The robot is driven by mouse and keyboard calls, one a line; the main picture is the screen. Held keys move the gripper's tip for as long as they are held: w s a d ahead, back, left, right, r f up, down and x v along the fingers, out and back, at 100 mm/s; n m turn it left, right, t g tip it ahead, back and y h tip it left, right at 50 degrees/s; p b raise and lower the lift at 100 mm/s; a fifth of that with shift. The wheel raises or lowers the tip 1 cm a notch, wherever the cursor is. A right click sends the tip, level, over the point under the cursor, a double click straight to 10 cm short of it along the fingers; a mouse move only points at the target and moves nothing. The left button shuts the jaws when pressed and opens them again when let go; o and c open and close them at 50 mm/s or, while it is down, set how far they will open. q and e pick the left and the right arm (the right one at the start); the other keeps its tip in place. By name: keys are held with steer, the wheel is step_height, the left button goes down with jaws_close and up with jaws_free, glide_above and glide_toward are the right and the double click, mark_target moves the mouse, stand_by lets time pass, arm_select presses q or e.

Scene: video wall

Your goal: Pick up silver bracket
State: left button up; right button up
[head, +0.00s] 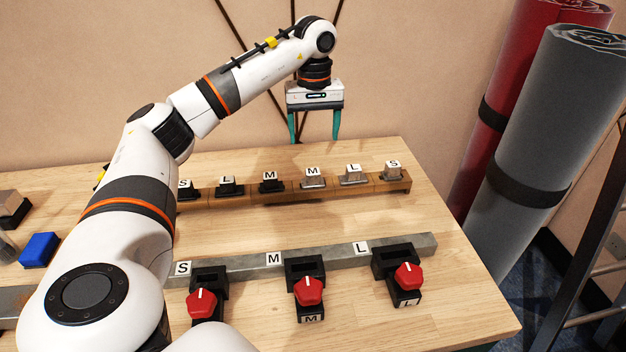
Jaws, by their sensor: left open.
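Three silver brackets stand on a wooden rail (290,196) at the back of the table: one marked M (313,184), one marked L (352,180) and one marked S (393,173). My left gripper (315,138) points down with its teal fingers spread and nothing between them. It is above the back edge of the table, higher than the M bracket and apart from it. My right gripper is not in view.
Black brackets (228,188) sit on the rail's left part. A grey bar (330,258) crosses the front, with black clamps bearing red knobs (309,291). A blue block (40,249) lies at left. Rolled mats (540,130) stand right of the table. Bare wood separates rail and bar.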

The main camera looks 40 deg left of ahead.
mark_target(313, 171)
arm_select(q)
step_height(313, 171, down, 7)
steer(key=shift+f, duration=0.1)
steer(key=f, duration=0.5)
steer(key=shift+a+f, duration=0.15)
steer(key=shift+a, duration=0.05)
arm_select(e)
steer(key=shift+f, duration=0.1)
arm_select(q)
steer(key=c, duration=1.2)
step_height(313, 171, up, 10)
steer(key=shift+r, duration=0.1)
steer(key=shift+p, duration=0.3)
